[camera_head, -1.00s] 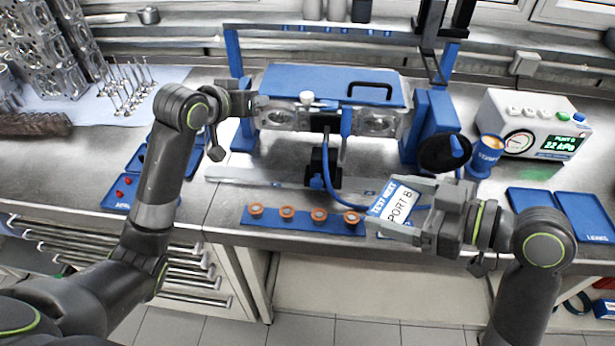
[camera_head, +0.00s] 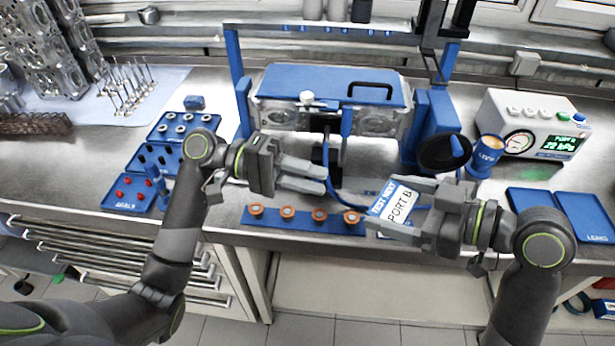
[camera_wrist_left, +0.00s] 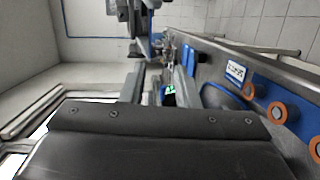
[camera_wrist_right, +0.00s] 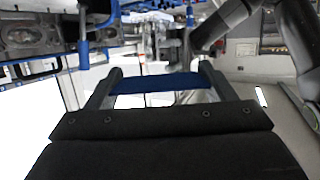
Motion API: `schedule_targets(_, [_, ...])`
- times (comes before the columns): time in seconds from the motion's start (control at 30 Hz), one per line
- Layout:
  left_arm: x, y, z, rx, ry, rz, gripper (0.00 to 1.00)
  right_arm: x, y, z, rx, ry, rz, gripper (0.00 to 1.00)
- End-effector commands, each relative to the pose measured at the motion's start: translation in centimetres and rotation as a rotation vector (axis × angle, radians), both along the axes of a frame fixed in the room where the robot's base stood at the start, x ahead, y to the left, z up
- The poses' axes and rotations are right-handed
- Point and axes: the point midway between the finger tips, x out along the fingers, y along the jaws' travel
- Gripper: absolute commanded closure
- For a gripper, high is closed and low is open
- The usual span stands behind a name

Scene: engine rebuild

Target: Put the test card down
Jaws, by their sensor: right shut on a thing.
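The test card (camera_head: 397,202) is white with a blue top band and reads "TEST NEXT" and "PORT B". My right gripper (camera_head: 408,208) is shut on it above the bench's front part, right of the orange-ringed plugs. The card is tilted; I cannot tell whether its lower edge touches the bench. In the right wrist view a dark blue strip of the card (camera_wrist_right: 160,84) spans between the fingers. My left gripper (camera_head: 324,182) is open and empty, in front of the blue-topped engine fixture and left of the card. Its parted fingers show in the left wrist view (camera_wrist_left: 157,85).
Several orange-ringed plugs (camera_head: 288,213) sit on a blue strip (camera_head: 336,227) near the front edge. A blue hose (camera_head: 330,185) hangs behind. Blue trays (camera_head: 530,198) lie right, below the gauge box (camera_head: 530,125). Seal trays (camera_head: 127,203) lie left.

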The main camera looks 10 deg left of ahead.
Motion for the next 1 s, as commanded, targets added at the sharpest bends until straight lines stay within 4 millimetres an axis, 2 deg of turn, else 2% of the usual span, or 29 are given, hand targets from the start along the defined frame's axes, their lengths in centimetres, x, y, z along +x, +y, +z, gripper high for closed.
schedule_targets(0.17, [-0.9,-0.1,0.6,-0.054,0.041,-0.046,0.72,0.0,0.0,0.0,0.0,0.0,0.0,0.44])
schedule_targets(0.33, [-1.2,-1.4,0.7,-0.062,0.043,-0.053,0.72,0.0,0.0,0.0,0.0,0.0,0.0,0.44])
schedule_targets(1.0, [-2.7,-10.4,0.7,-0.06,0.042,-0.051,0.72,0.0,0.0,0.0,0.0,0.0,0.0,0.44])
